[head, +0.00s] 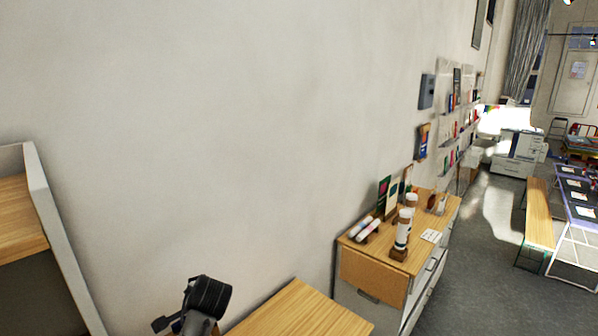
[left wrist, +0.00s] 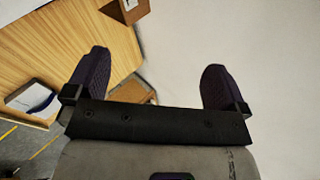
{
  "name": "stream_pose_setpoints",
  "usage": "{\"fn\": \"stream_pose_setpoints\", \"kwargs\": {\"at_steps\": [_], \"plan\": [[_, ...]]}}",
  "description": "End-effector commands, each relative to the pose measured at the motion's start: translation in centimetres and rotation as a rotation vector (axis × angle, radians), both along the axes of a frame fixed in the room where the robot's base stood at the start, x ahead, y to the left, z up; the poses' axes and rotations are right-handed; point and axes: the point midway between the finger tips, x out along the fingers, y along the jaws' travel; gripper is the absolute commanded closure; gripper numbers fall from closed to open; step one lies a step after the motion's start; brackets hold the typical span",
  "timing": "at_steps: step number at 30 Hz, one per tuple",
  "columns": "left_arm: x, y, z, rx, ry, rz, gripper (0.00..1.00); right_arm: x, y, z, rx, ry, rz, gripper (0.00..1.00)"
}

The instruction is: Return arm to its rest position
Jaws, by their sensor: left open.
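My left gripper (left wrist: 157,75) is in the left wrist view, its two dark fingers spread wide apart. Nothing is held between them; a pale wall and a bit of wooden furniture show beyond the gap. In the head view a black and grey part of my arm (head: 205,298) shows at the bottom, left of a wooden tabletop and in front of the wall. Its fingers cannot be made out clearly there. My right gripper is in neither view.
A wooden tabletop (head: 300,312) is at the bottom centre. A cabinet (head: 372,272) with bottles and rolls stands along the wall. A grey-edged wooden shelf unit (head: 40,190) is at the left. A flat dark-edged object (left wrist: 30,98) lies on wood in the left wrist view.

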Motion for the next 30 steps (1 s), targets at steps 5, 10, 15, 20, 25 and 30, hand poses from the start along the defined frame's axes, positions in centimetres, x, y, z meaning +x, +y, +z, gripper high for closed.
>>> {"fn": "stream_pose_setpoints", "kwargs": {"at_steps": [5, 10, 15, 20, 25, 30], "plan": [[-1.7, -2.5, 9.1, -0.406, -0.382, 0.222, 0.0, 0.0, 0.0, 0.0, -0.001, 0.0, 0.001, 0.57], [-7.0, -4.2, 12.6, -0.788, -0.593, 0.34, 0.0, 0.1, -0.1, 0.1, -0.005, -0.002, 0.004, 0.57], [-14.6, -4.7, 8.8, -0.986, -0.606, 0.368, 0.0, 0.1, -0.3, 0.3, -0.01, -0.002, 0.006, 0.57], [-21.5, -4.5, 3.7, -1.022, -0.541, 0.369, 0.0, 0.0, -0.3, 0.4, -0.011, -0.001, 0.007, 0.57], [-28.5, -4.0, -2.2, -1.016, -0.435, 0.42, 0.0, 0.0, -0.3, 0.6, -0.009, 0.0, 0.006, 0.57], [-35.3, -3.3, -8.7, -0.964, -0.279, 0.515, 0.0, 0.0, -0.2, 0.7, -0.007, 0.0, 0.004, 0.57]]}}
